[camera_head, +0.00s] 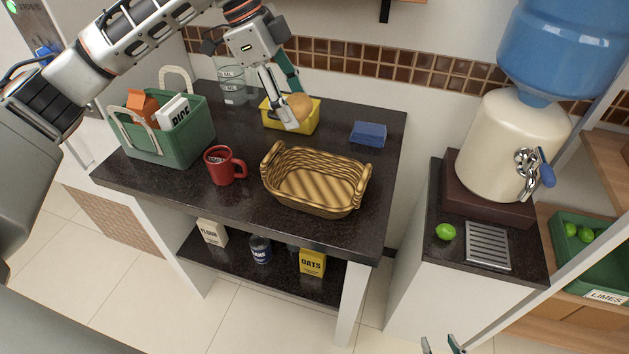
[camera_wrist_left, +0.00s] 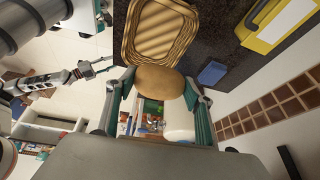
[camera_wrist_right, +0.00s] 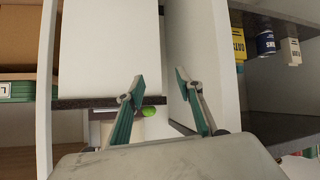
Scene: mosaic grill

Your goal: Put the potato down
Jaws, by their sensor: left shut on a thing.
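The brown potato (camera_head: 299,105) is held between the fingers of my left gripper (camera_head: 287,102), and it also shows in the left wrist view (camera_wrist_left: 160,84). In the head view it appears in front of the right end of the yellow bin (camera_head: 275,124); its height above the bin is hard to tell. The wrist view shows the bin (camera_wrist_left: 278,28) off to the upper right. The empty wicker basket (camera_head: 315,197) stands nearer on the dark counter. My right gripper (camera_wrist_right: 158,84) is open and empty, low in front of the shelving.
On the counter (camera_head: 240,204) are a green carton basket (camera_head: 185,147), a red mug (camera_head: 222,166), glass jars (camera_head: 232,85) and a blue block (camera_head: 369,133). A water dispenser (camera_head: 510,145) and a lime (camera_head: 446,231) stand on the right-hand cabinet. Counter space near the blue block is clear.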

